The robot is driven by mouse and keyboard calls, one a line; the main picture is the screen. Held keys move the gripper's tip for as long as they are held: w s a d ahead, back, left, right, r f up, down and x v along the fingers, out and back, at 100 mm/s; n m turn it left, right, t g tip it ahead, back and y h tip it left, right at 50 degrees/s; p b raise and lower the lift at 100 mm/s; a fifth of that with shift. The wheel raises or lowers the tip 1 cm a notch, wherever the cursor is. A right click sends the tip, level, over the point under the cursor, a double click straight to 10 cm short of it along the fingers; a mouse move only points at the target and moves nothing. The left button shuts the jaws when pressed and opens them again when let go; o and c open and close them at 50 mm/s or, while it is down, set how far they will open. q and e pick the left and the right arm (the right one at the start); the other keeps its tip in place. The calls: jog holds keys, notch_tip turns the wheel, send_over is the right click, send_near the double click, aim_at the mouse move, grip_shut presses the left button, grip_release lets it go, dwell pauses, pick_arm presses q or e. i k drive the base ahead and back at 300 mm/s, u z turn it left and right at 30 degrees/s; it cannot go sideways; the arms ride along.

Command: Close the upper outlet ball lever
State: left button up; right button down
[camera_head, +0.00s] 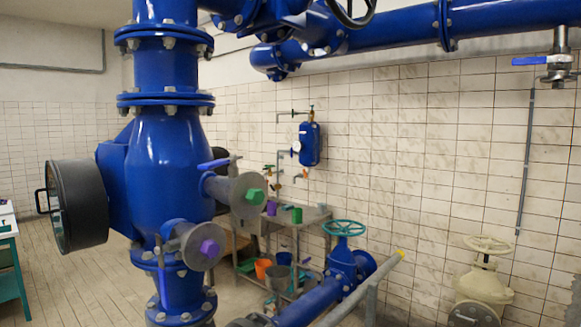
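The upper outlet (216,187) is a short blue pipe stub on the right side of the large blue vertical pipe body (168,165). It ends in a grey round flange with a green hex plug (255,196). Its blue ball lever (213,164) lies roughly level above the stub, pointing left toward the pipe body from a small grey stem. Below is a lower outlet with a grey flange and a purple hex plug (209,249). A blue lever (163,282) hangs down beside that lower outlet. Neither of my grippers is in view.
A black round housing (80,206) with a handle sticks out left of the pipe body. A metal table (310,217) with colored cups stands behind, with buckets below. A teal handwheel valve (343,228) and a grey rail (365,287) are at lower right. Blue pipes run overhead.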

aim_at(215, 163)
jog(key=u, duration=0.75)
jog(key=i, duration=0.15)
jog(key=z, duration=1.75)
jog(key=k, duration=0.5)
jog(key=u, duration=1.15)
jog(key=i, duration=0.75)
jog(key=z, duration=0.05)
jog(key=k, duration=0.5)
jog(key=u, duration=0.1)
